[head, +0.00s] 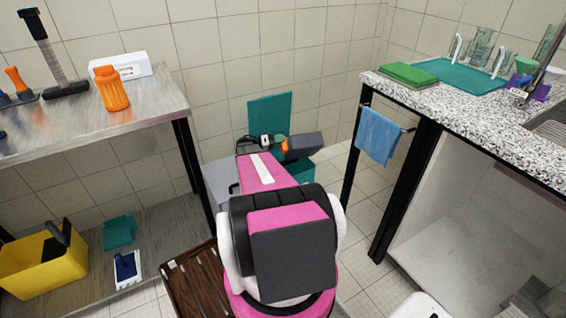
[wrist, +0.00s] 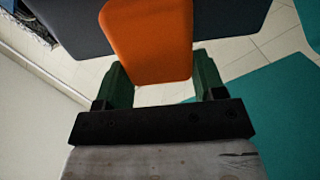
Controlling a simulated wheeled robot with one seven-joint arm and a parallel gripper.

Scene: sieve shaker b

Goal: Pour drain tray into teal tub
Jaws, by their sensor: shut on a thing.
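The drain tray (head: 306,143) is dark grey with an orange handle; in the head view it is at the end of my arm. My gripper (wrist: 150,78) is shut on the orange handle (wrist: 150,40), with one green finger on each side. The teal tub (head: 303,170) stands low by the tiled wall, with a tall teal panel (head: 270,112) upright behind it. The tray appears above the tub, partly covering it. Teal also shows at the right of the wrist view (wrist: 285,115). The tray's inside and contents are hidden, so I cannot tell its tilt.
A metal workbench (head: 150,95) with an orange jar (head: 112,90) stands left. A granite counter (head: 470,120) with a hanging blue towel (head: 378,135) stands right. A yellow bucket (head: 40,262) and brown slatted rack (head: 195,285) are low left. Tiled floor shows between.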

